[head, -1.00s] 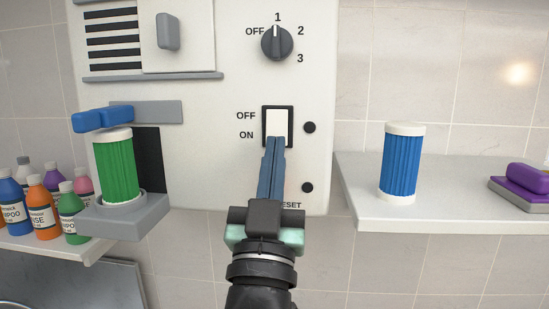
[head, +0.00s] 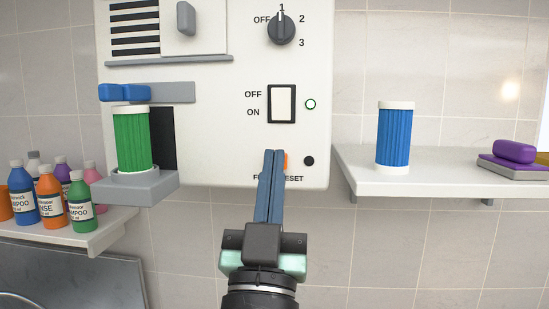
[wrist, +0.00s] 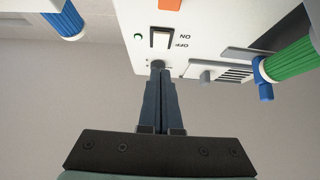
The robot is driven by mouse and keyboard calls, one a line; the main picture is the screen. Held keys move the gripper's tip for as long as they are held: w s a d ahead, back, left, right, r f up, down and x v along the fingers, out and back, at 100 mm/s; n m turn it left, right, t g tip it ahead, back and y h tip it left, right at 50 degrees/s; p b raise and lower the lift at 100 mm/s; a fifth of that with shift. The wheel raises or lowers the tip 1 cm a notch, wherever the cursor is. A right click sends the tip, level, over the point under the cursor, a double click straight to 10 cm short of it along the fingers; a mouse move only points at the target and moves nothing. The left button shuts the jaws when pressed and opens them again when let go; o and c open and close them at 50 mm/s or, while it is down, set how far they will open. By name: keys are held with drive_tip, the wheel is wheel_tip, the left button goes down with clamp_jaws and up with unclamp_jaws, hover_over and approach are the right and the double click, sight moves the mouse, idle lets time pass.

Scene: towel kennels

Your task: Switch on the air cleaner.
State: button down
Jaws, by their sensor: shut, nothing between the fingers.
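The white air cleaner (head: 225,130) hangs on the tiled wall. Its white rocker switch (head: 282,104) in a black frame has OFF above and ON below; it also shows in the wrist view (wrist: 160,40). The lamp (head: 310,104) beside it shows a green ring, and appears green in the wrist view (wrist: 138,36). The dial (head: 281,30) above points up at 1. My gripper (head: 274,153) is shut and empty, its tips below the switch and apart from it in the head view. It partly covers an orange button (head: 285,161) and the lettering under it.
A green filter (head: 132,140) stands in the grey holder at the cleaner's left, under a blue lever (head: 124,93). A blue filter (head: 394,138) and a purple-topped brush or block (head: 514,152) are on the right shelf (head: 440,178). Several bottles (head: 48,195) crowd the left shelf.

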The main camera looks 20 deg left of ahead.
wheel_tip(320, 180, down, 4)
drive_tip(key=s+b, duration=0.2)
drive_tip(key=s+d+r+m+t+h, duration=0.1)
drive_tip(key=s+d+r+h, duration=0.2)
drive_tip(key=d+r, duration=0.2)
drive_tip(key=s+d+r+m+t+h, duration=0.1)
drive_tip(key=s+d+r+h, duration=0.3)
drive_tip(key=d, duration=0.5)
drive_tip(key=shift+d+r+m, duration=0.4)
drive_tip(key=shift+r+m, duration=0.2)
drive_tip(key=shift+r, duration=0.35)
